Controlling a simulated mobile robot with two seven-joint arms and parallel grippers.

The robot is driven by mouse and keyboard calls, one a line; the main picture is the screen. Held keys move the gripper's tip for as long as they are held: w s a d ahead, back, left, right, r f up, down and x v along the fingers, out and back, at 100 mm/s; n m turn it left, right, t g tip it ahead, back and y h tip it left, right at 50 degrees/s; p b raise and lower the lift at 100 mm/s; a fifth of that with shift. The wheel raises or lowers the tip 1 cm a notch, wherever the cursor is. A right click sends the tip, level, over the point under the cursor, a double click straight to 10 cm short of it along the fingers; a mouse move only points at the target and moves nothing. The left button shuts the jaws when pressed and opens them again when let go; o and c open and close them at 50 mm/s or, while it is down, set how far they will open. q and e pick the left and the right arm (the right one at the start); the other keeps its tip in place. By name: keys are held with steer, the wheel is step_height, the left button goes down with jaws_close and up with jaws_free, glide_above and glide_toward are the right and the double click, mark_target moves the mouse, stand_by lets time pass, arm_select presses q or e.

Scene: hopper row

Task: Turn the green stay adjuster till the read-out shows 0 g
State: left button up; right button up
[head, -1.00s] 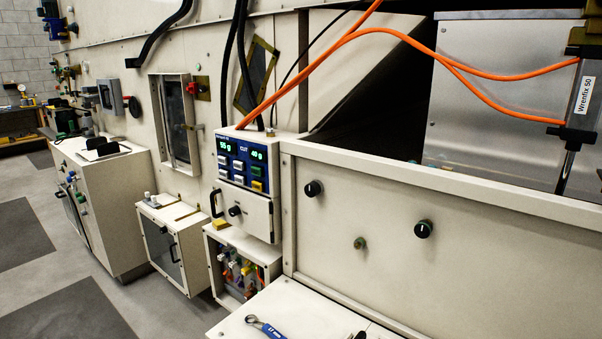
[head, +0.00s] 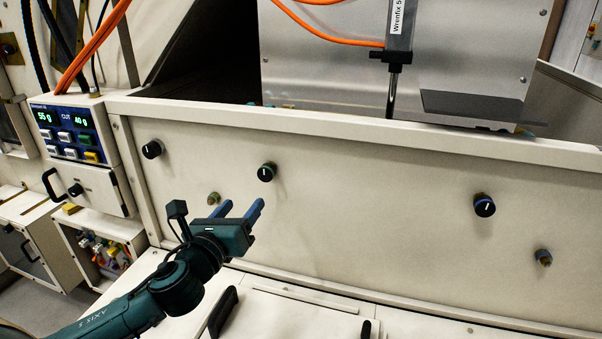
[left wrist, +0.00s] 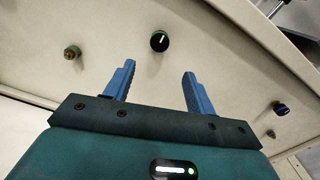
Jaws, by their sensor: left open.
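The green adjuster (head: 266,172) is a black knob with a green ring and a white pointer line on the cream panel. It also shows in the left wrist view (left wrist: 159,41), beyond and between the fingertips. My left gripper (head: 241,207) is open and empty, below and left of the knob in the head view, apart from it. Its blue fingers also show in the left wrist view (left wrist: 159,70). The read-out (head: 62,119) on the blue control face shows 55 g at left and 40 g at right, beside the word CUT. My right gripper is out of view.
A plain black knob (head: 152,149) is at left and a blue-ringed knob (head: 485,205) at right. Small brass fittings (head: 214,198) (head: 543,257) sit below on the panel. A worktop with black handles (head: 223,312) lies under the panel.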

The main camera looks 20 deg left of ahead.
mark_target(264, 175)
arm_select(q)
steer(key=w, duration=0.8)
steer(key=w+a+p, duration=0.1)
steer(key=w, duration=0.4)
steer(key=shift+r, duration=0.15)
steer(key=c, duration=1)
steer(key=shift+o, duration=0.2)
